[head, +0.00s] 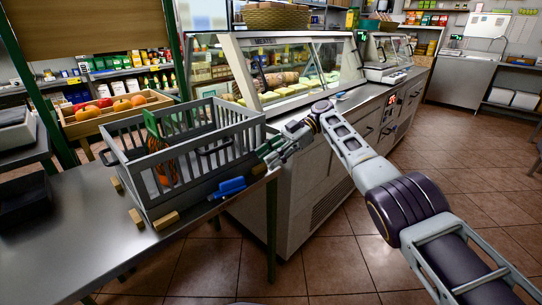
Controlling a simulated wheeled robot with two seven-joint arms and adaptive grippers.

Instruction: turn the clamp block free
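A grey slatted crate (205,183) stands on the metal table. Small wooden blocks lie against its foot: one at the front corner (166,221), one at the left side (136,218) and one farther back (117,185). Which of them is the clamp block, I cannot tell. My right gripper (270,154) is beside the crate's right end, above the table's right edge, apart from these wooden blocks. Its fingers are small and overlap dark and green parts, so whether they are open or grip something is unclear. My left gripper is out of view.
A packet with orange contents (160,150) stands in the crate. A produce box (112,113) is behind. The glass meat counter (290,70) borders the right side.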

